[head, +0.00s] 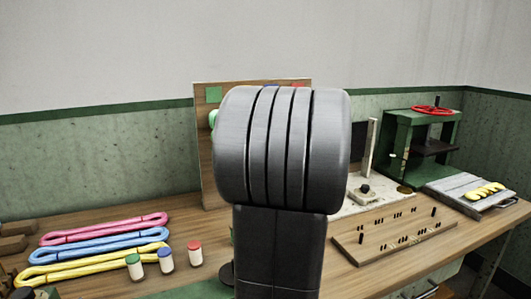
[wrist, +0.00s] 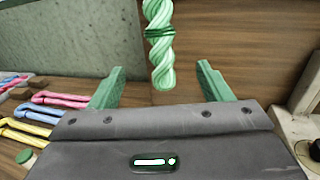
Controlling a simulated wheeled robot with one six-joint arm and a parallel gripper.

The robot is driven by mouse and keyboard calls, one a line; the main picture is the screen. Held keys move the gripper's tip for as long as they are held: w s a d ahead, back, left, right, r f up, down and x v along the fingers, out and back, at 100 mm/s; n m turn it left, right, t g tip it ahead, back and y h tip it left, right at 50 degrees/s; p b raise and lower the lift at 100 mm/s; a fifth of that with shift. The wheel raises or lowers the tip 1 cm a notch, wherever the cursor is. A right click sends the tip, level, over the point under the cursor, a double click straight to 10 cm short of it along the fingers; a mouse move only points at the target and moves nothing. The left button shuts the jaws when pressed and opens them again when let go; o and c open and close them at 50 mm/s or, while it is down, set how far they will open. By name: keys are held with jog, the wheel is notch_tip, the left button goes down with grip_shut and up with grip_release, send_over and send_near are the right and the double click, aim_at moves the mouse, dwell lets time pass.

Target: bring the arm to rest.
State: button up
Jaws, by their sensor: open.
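My gripper (wrist: 160,68) is open in the wrist view, its two green fingers wide apart with nothing held between them. A twisted light-green skein (wrist: 159,45) hangs ahead of it, in line with the gap, in front of a wooden board (wrist: 230,35). It looks clear of both fingers; its distance beyond the tips is hard to judge. In the head view my dark arm fills the middle and hides the gripper. A small bit of light green (head: 213,118) shows at the arm's left edge, before the upright board (head: 203,165).
Pink (head: 105,228), blue (head: 100,243) and yellow (head: 95,265) skeins lie on the left of the wooden bench (head: 205,225), near small jars (head: 165,260). A pegged board (head: 395,235), a green press (head: 400,145) and a grey tray (head: 460,192) stand at right.

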jog(key=p+x, duration=0.1)
jog(key=x, duration=1.1)
jog(key=shift+w+a+r, duration=0.15)
jog(key=shift+w+a, duration=0.05)
jog(key=shift+a, duration=0.15)
jog(key=b+v, duration=0.1)
jog(key=v, duration=1.2)
jog(key=p+x, duration=0.1)
jog(key=x, duration=1.3)
jog(key=s+d+r, duration=0.1)
jog(key=s+d, duration=0.3)
jog(key=s, duration=0.6)
jog(key=shift+s+d+r, duration=0.25)
jog(key=shift+s+d, duration=0.1)
jog(key=shift+d, duration=0.05)
